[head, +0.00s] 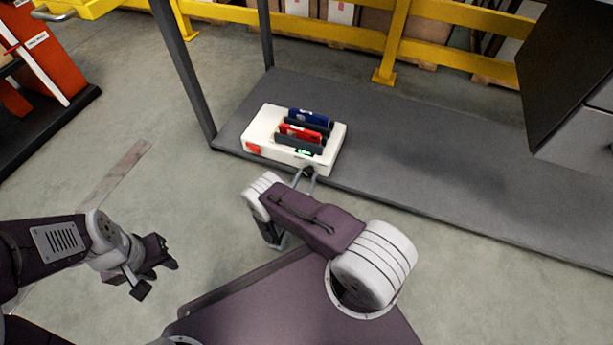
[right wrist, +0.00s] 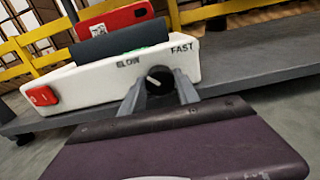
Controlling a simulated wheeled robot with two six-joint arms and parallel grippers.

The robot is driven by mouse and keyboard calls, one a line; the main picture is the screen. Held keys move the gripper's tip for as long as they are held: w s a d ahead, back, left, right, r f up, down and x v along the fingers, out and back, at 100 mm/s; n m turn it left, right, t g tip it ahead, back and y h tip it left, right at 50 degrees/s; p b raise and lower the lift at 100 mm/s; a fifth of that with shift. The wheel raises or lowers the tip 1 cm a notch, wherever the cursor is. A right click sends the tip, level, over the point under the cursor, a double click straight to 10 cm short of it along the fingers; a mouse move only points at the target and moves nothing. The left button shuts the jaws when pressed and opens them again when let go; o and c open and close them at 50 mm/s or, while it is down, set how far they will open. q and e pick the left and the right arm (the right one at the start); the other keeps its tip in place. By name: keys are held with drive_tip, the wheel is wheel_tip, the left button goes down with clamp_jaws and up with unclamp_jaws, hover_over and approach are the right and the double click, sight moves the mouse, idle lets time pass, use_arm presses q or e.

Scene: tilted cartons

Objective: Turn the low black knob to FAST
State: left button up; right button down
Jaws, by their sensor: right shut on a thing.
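The low black knob (right wrist: 158,80) sits on the front face of a white machine (right wrist: 95,84), below the printed words SLOW and FAST. Its white pointer line slants up and left, toward the SLOW side. My right gripper (right wrist: 160,88) has one finger on each side of the knob and is shut on it. In the head view, the knob (head: 308,171) is small at the front of the white machine (head: 265,122), with my right gripper (head: 307,176) at it. My left gripper (head: 157,278) hangs empty over the floor at lower left, its fingers apart.
The machine stands on a grey bench (head: 430,185); the bench top to its right is clear. It carries a red switch (head: 253,148) and upright red (head: 300,133) and blue (head: 308,117) pieces. A dark post (head: 184,70) rises at the bench's left; yellow rails (head: 440,45) run behind.

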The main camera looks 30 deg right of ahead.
drive_tip(key=m+p, duration=0.2)
drive_tip(key=m, duration=0.2)
drive_tip(key=shift+r, duration=0.1)
drive_tip(key=m+p, duration=0.2)
drive_tip(key=m, duration=0.2)
drive_tip(key=m+p, duration=0.2)
drive_tip(key=m, duration=0.3)
drive_tip(key=shift+m, duration=0.4)
drive_tip(key=shift+m+p, duration=0.55)
drive_tip(key=shift+m, duration=1.25)
drive_tip(key=c, duration=0.9)
unclamp_jaws()
